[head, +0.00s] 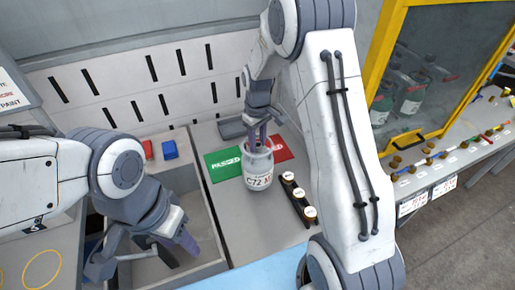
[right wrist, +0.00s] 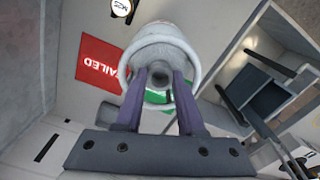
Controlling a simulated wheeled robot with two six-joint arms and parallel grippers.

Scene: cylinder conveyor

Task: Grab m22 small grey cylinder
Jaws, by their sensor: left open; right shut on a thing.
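A grey-white cylinder (head: 258,172) with a round collar on top stands upright between the green PASSED patch and the black rack; its label seems to read C72. My right gripper (head: 257,140) reaches down from above and is shut on its top. In the right wrist view both purple fingers (right wrist: 159,80) go inside the cylinder's collar (right wrist: 165,45) and grip the neck. My left gripper (head: 178,240) is open and empty over the grey bin at lower left.
The green PASSED patch (head: 223,164) and red patch (head: 280,149) lie on the grey table. A black rack (head: 298,200) with small white-topped items stands right of the cylinder. The grey bin (head: 207,228) is at left. A yellow-framed cabinet (head: 384,70) holds more cylinders.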

